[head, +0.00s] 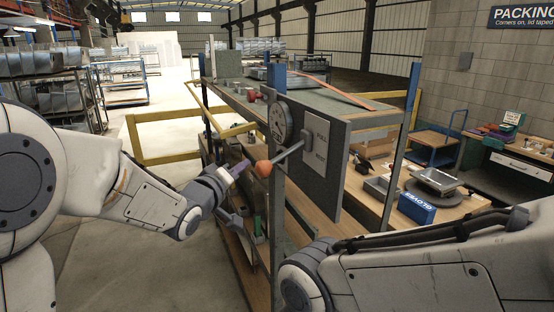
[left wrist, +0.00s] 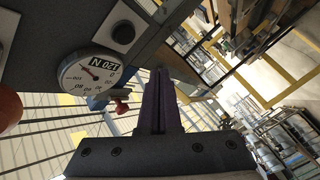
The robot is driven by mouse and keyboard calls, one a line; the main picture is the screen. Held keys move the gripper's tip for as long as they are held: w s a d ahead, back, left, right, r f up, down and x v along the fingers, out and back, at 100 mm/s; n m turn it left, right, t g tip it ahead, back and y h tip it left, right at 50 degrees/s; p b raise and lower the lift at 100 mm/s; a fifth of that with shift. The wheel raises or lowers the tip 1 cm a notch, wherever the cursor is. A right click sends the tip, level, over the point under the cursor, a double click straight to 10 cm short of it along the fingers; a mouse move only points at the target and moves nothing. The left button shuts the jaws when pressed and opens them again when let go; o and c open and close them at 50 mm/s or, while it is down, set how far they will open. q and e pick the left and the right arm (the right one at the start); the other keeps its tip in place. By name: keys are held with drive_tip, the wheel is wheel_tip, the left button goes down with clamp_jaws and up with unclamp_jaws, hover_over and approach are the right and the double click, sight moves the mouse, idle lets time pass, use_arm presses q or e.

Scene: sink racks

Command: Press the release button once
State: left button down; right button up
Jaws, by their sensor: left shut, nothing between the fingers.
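A round dark button on a pale square plate (left wrist: 123,33) sits on the grey panel in the left wrist view, beside a dial gauge marked 120 N (left wrist: 90,75). I see no label on the button; I cannot make it out in the head view. The gauge (head: 280,122) is on the upright panel in the head view, above a lever with an orange ball knob (head: 263,168). My left gripper (head: 239,169) is shut and empty, just left of the knob; its dark fingers (left wrist: 160,85) show below and right of the button, apart from it. My right gripper is out of view.
The upright grey panel (head: 318,182) carries a white PULL sheet (head: 315,140) and stands on a wooden-shelved bench frame. A yellow rail (head: 165,158) stands behind my left arm. A blue GLOVES box (head: 416,208) and trays lie right. Open floor is at left.

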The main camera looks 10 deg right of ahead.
use_arm(q)
drive_tip(key=shift+w+d+b, duration=0.1)
drive_tip(key=shift+w+d, duration=0.2)
drive_tip(key=shift+d, duration=0.6)
drive_tip(key=shift+w+d+b, duration=0.1)
drive_tip(key=shift+w+d, duration=0.2)
drive_tip(key=shift+d, duration=0.6)
drive_tip(key=shift+w+d+b, duration=0.1)
drive_tip(key=shift+w+d, duration=0.2)
drive_tip(key=shift+d, duration=0.6)
drive_tip(key=shift+d, duration=0.15)
drive_tip(key=shift+w+d, duration=0.15)
drive_tip(key=shift+d, duration=0.1)
drive_tip(key=shift+w+d+b, duration=0.1)
drive_tip(key=shift+d+b, duration=0.35)
idle(0.4)
drive_tip(key=shift+a, duration=0.1)
drive_tip(key=shift+s+a+b, duration=0.25)
drive_tip(key=shift+a+b, duration=0.05)
drive_tip(key=shift+a, duration=0.45)
drive_tip(key=shift+a, duration=0.1)
